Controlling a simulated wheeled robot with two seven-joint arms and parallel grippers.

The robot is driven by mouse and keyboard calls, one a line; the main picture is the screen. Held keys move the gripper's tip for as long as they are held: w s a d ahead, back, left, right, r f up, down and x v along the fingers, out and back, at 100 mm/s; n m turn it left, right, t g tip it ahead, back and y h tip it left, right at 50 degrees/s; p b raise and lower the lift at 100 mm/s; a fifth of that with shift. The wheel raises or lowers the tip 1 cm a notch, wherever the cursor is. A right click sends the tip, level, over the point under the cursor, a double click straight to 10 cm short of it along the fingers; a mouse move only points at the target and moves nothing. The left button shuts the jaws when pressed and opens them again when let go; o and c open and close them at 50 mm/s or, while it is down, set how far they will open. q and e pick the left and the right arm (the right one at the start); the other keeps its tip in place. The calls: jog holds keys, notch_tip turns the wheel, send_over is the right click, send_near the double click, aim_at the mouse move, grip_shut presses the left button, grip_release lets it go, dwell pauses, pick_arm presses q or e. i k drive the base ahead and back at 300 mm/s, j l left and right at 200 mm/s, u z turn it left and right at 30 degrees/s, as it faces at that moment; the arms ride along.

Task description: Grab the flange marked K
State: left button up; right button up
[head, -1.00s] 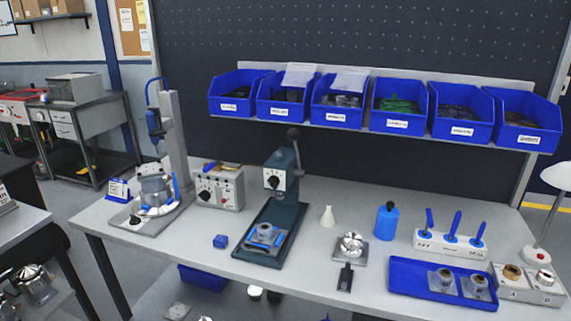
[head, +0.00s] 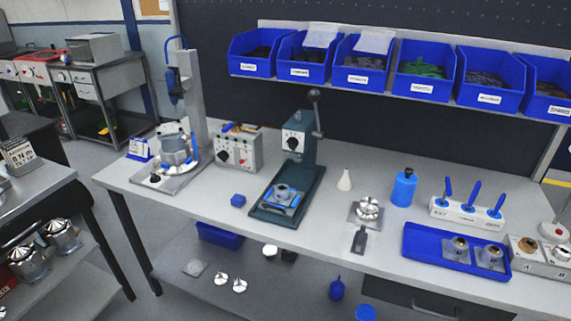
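No letter K is readable on any part, so I cannot tell which one is the flange marked K. Two metal flanged parts (head: 459,247) (head: 489,256) sit in the blue tray (head: 425,238) at the right of the bench. A stepped silver part (head: 368,207) stands on a square plate in the middle. Another metal part (head: 284,192) sits in a blue fixture under the green press (head: 297,150). Small silver parts (head: 220,278) (head: 239,286) lie on the shelf below the bench. Neither of my grippers is in view.
Several blue bins (head: 362,65) hang above the bench (head: 215,205). A test stand (head: 178,150), a control box (head: 237,149), a blue bottle (head: 404,187) and a white tool rack (head: 466,212) stand on it. Silver housings (head: 30,258) sit on a left-hand shelf.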

aim_at(284, 198)
jog(key=i+l, duration=0.7)
jog(key=l, duration=0.15)
